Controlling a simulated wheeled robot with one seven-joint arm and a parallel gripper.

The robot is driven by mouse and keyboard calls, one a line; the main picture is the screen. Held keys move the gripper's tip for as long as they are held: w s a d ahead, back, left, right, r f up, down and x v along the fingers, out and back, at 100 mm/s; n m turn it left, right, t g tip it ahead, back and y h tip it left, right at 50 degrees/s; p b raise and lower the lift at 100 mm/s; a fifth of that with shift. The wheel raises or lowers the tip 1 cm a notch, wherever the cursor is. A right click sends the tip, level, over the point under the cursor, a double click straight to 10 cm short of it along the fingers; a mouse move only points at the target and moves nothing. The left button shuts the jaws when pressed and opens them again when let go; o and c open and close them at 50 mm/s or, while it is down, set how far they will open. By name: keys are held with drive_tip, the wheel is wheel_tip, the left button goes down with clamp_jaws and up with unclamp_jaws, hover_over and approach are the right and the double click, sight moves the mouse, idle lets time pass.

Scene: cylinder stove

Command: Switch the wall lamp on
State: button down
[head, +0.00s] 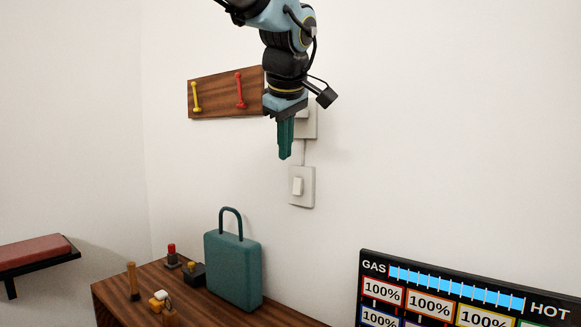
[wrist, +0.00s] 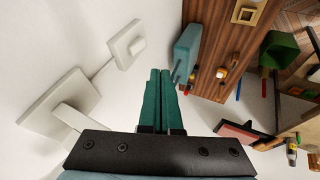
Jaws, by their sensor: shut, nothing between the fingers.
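A white square wall switch (head: 302,187) with a raised rocker is on the wall, just below and right of my gripper in the head view. It also shows in the wrist view (wrist: 127,44), ahead and left of the fingertips. A larger pale plate (head: 312,122) is above it, partly hidden behind my gripper; the wrist view shows a protruding block on this plate (wrist: 42,112). A thin cord joins the two plates. I cannot tell which part is the lamp. My gripper (head: 285,156) points down, its green fingers shut and empty, apart from the switch.
A wooden board (head: 220,95) with yellow and red handles hangs to the left. Below, a wooden table (head: 120,297) holds a teal case (head: 233,270) with a handle and several small items. A dark gauge panel (head: 450,290) stands lower right. A red-topped shelf (head: 35,251) is far left.

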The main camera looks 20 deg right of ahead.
sight(296, 183)
drive_tip(key=shift+w+d+f+p, duration=0.6)
drive_tip(key=shift+w+d+f, duration=0.3)
drive_tip(key=shift+w+f, duration=0.4)
drive_tip(key=shift+w+d+f+p, duration=0.65)
drive_tip(key=shift+w+d+f, duration=0.25)
drive_tip(key=shift+f, duration=0.65)
drive_tip(key=shift+w+d+f+p, duration=0.6)
drive_tip(key=shift+w+d+f, duration=0.25)
drive_tip(key=shift+w+f, duration=0.5)
drive_tip(key=shift+s+f+b, duration=0.15)
drive_tip(key=shift+f+b, duration=0.1)
drive_tip(key=shift+b, duration=0.05)
drive_tip(key=b, duration=0.2)
drive_tip(key=shift+d+f+b, duration=0.1)
drive_tip(key=shift+f+b, duration=0.2)
drive_tip(key=shift+f, duration=0.05)
drive_tip(key=shift+d+t+h+b, duration=0.1)
drive_tip(key=shift+t+h+b, duration=0.3)
drive_tip(key=shift+b, duration=0.85)
drive_tip(key=shift+r+p, duration=0.45)
drive_tip(key=shift+r, duration=0.1)
drive_tip(key=shift+d+r+p, duration=0.1)
drive_tip(key=shift+r+p, duration=0.2)
drive_tip(key=shift+r, duration=0.5)
